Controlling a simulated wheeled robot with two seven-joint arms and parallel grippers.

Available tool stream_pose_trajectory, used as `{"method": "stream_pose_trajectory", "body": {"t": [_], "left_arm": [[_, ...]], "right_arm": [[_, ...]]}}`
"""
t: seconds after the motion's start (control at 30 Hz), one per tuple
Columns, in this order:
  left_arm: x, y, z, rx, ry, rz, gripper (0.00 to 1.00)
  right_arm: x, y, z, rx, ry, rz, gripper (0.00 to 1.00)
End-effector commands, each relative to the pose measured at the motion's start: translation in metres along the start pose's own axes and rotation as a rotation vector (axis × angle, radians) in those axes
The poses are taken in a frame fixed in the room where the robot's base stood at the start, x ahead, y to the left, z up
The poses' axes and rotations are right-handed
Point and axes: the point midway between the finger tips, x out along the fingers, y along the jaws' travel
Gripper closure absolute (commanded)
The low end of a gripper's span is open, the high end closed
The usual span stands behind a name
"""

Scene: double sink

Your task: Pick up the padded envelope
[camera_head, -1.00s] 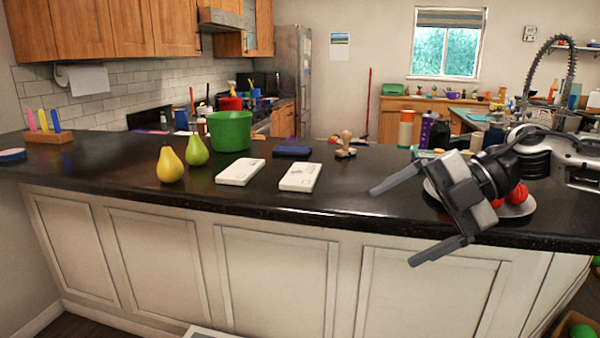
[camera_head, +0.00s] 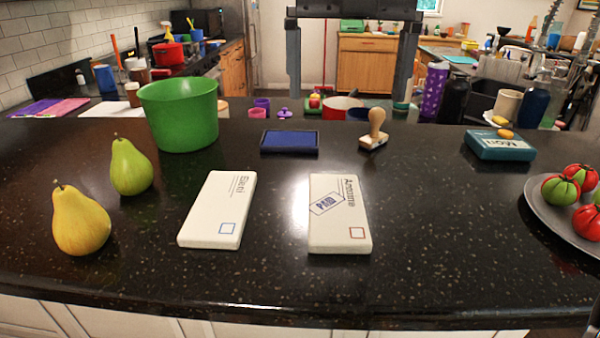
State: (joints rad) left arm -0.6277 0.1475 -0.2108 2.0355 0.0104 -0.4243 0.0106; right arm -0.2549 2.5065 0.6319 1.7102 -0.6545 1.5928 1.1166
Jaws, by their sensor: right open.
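Two white padded envelopes lie flat and apart on the black counter. The left envelope (camera_head: 218,210) has dark lettering and a blue square. The right envelope (camera_head: 340,222) has dark lettering, a blue stamped mark and a red square. My right gripper (camera_head: 347,98) is at the top centre, with its two fingers wide apart and pointing down. Nothing is between the fingers. It appears above the right envelope in the picture and does not touch it. My left gripper is not in view.
A yellow pear (camera_head: 80,220), a green pear (camera_head: 131,167) and a green pot (camera_head: 180,115) stand left. A blue ink pad (camera_head: 290,141) and wooden stamp (camera_head: 374,130) lie behind the envelopes. A teal box (camera_head: 499,145) and tomato plate (camera_head: 541,208) are right. Counter right of the envelopes is clear.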

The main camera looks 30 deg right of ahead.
Motion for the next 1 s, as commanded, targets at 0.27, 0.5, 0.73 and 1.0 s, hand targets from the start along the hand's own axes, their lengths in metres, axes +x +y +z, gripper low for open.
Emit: {"method": "stream_pose_trajectory", "body": {"t": [0.27,0.5,0.73,1.0], "left_arm": [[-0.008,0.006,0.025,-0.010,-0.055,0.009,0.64],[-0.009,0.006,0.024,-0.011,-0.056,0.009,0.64],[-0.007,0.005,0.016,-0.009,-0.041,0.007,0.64],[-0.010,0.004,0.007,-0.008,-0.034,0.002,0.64]], "right_arm": [[0.050,0.000,-0.002,-0.003,0.002,-0.009,0.07],[0.093,0.000,-0.001,-0.002,0.001,-0.008,0.07],[0.108,0.001,-0.001,-0.002,0.000,-0.007,0.07],[0.146,0.007,0.001,-0.001,0.002,-0.007,0.07]]}}
